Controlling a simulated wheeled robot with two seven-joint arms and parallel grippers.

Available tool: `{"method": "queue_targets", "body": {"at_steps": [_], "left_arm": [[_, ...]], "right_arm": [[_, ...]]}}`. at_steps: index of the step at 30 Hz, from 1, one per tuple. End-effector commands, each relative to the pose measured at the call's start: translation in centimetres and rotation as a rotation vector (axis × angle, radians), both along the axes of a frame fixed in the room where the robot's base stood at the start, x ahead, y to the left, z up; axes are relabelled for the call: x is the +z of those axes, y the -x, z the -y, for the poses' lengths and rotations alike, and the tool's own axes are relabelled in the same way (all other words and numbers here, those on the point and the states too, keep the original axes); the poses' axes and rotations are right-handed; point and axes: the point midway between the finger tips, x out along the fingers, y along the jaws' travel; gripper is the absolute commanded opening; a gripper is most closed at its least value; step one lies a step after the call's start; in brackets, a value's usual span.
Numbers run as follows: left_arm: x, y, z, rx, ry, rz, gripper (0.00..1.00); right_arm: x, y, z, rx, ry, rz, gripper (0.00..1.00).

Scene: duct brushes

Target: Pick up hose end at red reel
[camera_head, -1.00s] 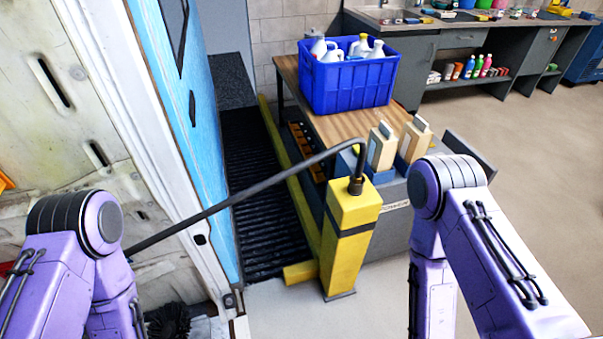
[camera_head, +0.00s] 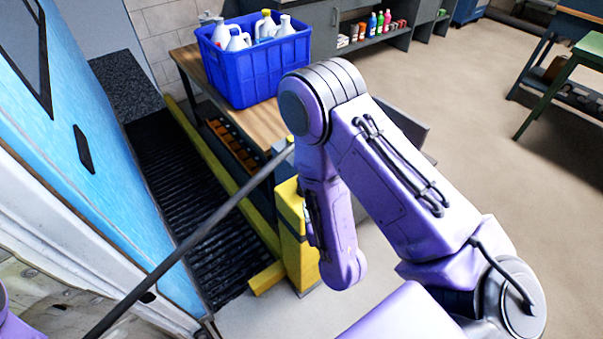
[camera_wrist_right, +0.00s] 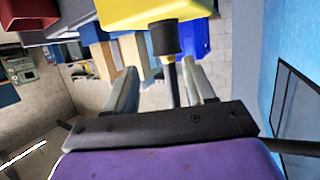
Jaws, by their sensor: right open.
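In the right wrist view my right gripper (camera_wrist_right: 162,68) is open. Its fingers stand either side of a dark, thin length (camera_wrist_right: 172,82), seemingly the hose, below a black collar (camera_wrist_right: 165,38) at a yellow block (camera_wrist_right: 150,10). Contact cannot be told. My left gripper is out of view; only a purple sliver of that arm shows. No red reel can be made out.
A blue crate (camera_head: 252,82) of bottles stands on a wooden-topped bench (camera_head: 190,62) behind the post. A blue door panel (camera_head: 95,200) stands left, beside a dark ribbed strip (camera_head: 185,220). Open floor (camera_head: 480,160) lies to the right.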

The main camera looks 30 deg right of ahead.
Motion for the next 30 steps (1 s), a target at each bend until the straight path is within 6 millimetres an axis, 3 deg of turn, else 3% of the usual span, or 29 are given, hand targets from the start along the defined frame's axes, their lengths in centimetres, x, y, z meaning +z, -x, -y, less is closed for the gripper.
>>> {"method": "queue_targets", "body": {"at_steps": [1, 3, 7, 24, 30], "left_arm": [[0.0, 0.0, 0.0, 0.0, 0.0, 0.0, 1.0], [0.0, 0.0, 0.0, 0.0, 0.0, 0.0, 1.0], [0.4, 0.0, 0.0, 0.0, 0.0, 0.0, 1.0], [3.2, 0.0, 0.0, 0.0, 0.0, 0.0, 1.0], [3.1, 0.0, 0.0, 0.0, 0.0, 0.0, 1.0]], "right_arm": [[2.9, -1.5, -0.3, 0.005, 0.041, 0.11, 0.54], [5.9, -2.5, -0.4, -0.004, 0.087, 0.221, 0.54], [8.3, -4.1, 0.0, -0.023, 0.119, 0.305, 0.54], [7.3, -12.2, 3.7, -0.023, 0.119, 0.302, 0.54], [7.0, -12.7, 3.8, -0.02, 0.12, 0.301, 0.54]]}}
